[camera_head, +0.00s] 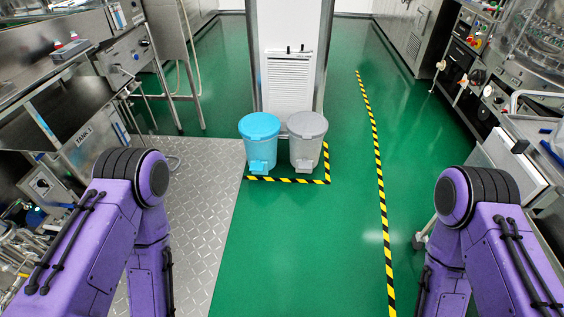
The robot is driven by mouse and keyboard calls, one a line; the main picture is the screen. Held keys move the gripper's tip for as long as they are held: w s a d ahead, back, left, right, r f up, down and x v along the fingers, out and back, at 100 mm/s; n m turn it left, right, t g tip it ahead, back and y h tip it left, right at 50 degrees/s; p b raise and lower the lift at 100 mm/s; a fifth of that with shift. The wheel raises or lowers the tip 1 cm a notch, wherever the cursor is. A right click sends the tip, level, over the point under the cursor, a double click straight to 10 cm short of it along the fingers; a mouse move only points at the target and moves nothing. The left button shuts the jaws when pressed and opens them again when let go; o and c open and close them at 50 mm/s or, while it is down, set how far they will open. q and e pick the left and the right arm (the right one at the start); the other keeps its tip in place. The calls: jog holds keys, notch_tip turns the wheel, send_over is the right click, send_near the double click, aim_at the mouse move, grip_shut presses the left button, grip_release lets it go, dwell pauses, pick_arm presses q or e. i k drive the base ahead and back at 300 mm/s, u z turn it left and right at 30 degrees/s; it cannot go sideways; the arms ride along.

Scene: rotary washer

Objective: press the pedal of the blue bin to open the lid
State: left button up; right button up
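The blue bin (260,143) stands upright on the floor ahead, a little left of the picture's middle. Its lid (259,126) is down. A pedal (258,167) in a light blue housing shows at the bottom of its front. A grey bin (306,140) stands close at its right, with its lid down too. My left and right purple arms come in at the lower left and lower right, well short of the bins. Both arms bend down out of the picture, so neither gripper shows.
A white column (289,30) stands right behind the bins. Yellow-black tape (290,180) edges their spot. A metal floor plate (195,215) lies at left. Steel machines line both sides. The green floor (300,250) between me and the bins is clear.

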aim_at(258, 167)
jog(key=z, duration=0.1)
jog(key=k, duration=0.4)
jog(key=u, duration=0.75)
jog(key=i, duration=0.95)
jog(key=z, duration=0.65)
